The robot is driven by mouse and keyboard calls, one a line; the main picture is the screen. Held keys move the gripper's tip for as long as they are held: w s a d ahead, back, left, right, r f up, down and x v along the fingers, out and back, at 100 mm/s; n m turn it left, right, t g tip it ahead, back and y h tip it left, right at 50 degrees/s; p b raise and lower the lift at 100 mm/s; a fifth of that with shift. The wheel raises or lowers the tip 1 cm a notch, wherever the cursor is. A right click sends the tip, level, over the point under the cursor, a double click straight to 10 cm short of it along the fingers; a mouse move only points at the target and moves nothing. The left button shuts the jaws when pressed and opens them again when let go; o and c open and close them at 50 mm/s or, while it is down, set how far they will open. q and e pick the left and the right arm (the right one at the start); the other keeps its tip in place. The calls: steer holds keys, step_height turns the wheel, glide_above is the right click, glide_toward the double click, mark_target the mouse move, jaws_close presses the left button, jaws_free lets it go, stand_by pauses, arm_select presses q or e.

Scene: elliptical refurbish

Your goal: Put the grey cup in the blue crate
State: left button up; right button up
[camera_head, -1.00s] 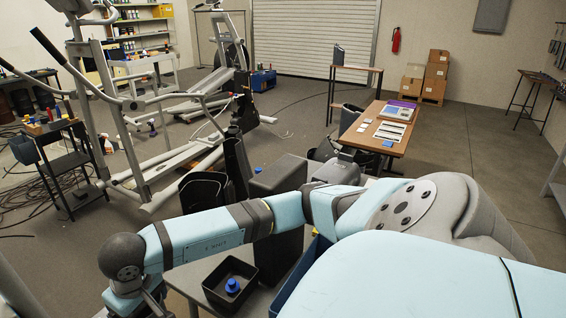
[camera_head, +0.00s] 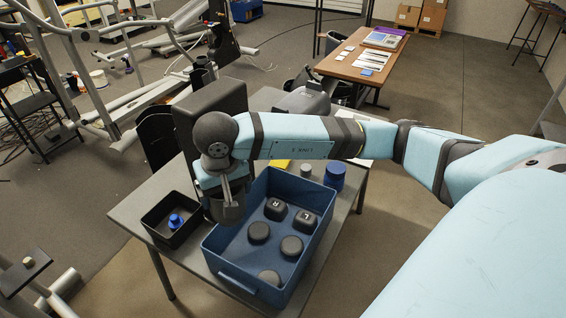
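The blue crate (camera_head: 240,283) stands on the grey table. My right arm reaches in from the right, and its gripper (camera_head: 228,192) points down at the crate's left side. A dark grey cup (camera_head: 229,209) is at the fingertips, near the crate's left wall. The fingers appear closed on the cup's rim, and the cup looks held up rather than resting. My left gripper is not in view.
The crate holds several dark round pieces (camera_head: 291,246), two marked with letters. A black tray (camera_head: 160,240) with a blue knob-like piece (camera_head: 175,221) sits left of the crate. A blue cylinder (camera_head: 335,177) is by its back right corner. A dark box (camera_head: 205,110) stands behind.

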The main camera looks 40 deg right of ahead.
steer(key=shift+d+f+m+b, duration=0.25)
steer(key=shift+f+m+b, duration=0.25)
steer(key=shift+f+b, duration=0.3)
steer(key=shift+d+m+b, duration=0.1)
steer(key=shift+m+b, duration=0.5)
steer(key=shift+b, duration=0.15)
steer(key=shift+f, duration=9.75)
steer(key=shift+f+b, duration=0.1)
steer(key=shift+b, duration=0.3)
steer(key=o, duration=1)
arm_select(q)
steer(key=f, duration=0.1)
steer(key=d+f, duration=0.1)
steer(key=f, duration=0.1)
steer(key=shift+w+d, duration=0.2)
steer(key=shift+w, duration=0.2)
arm_select(e)
steer(key=shift+o, duration=0.9)
